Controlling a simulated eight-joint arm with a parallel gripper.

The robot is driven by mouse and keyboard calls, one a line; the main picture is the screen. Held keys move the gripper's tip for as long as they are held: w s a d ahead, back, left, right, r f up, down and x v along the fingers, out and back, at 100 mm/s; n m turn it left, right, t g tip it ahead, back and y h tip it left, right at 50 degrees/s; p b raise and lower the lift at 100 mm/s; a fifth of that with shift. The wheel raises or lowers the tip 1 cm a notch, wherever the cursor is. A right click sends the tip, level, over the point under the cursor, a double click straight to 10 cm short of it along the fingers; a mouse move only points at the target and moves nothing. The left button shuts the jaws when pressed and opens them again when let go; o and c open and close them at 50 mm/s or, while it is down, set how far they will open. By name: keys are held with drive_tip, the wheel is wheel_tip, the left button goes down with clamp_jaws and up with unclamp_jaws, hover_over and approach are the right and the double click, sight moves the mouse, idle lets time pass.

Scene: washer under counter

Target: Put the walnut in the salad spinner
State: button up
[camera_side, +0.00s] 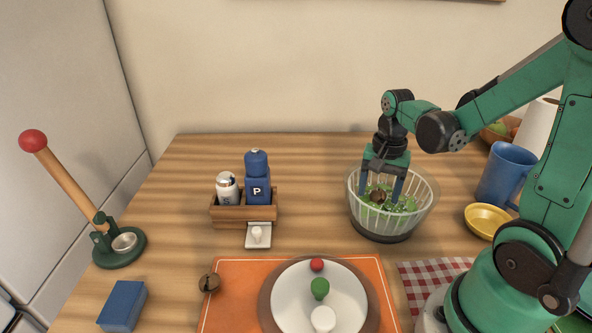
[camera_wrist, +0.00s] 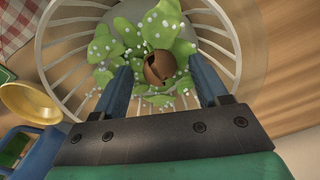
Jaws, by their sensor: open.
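The walnut, a brown ball with dark splits (camera_wrist: 160,68), lies on green leaves inside the salad spinner. It also shows in the side view (camera_side: 377,195). The salad spinner is a clear ribbed bowl with a white slatted basket (camera_side: 425,205); in the wrist view its basket rim surrounds the leaves (camera_wrist: 232,52). My gripper (camera_side: 380,198) reaches down into the spinner from above. Its two blue fingers are open, one on each side of the walnut, with a gap showing on both sides in the wrist view (camera_wrist: 161,76). The walnut's underside is hidden.
A yellow bowl (camera_side: 484,220) and blue mug (camera_side: 506,175) stand right of the spinner. A wooden caddy (camera_side: 229,213) with shakers stands left, with clear tabletop between.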

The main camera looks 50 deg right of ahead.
sight(379, 191)
wheel_tip(379, 191, up, 13)
drive_tip(key=a+f+n+t, duration=0.1)
drive_tip(key=a+n, duration=0.1)
drive_tip(key=w+a+n+t, duration=0.1)
drive_tip(key=a+n, duration=0.1)
drive_tip(key=a+f+n+t, duration=0.1)
drive_tip(key=a+n, duration=0.1)
drive_tip(key=shift+w+a+f+n+h, duration=0.15)
drive_tip(key=shift+w+f+n+h, duration=0.15)
drive_tip(key=shift+w+h, duration=0.1)
drive_tip(key=a+f+n+t, duration=0.2)
drive_tip(key=a+n+t, duration=0.2)
drive_tip(key=a+n, duration=0.2)
drive_tip(key=shift+w+f+n+y, duration=0.15)
drive_tip(key=shift+w+n+y, duration=0.25)
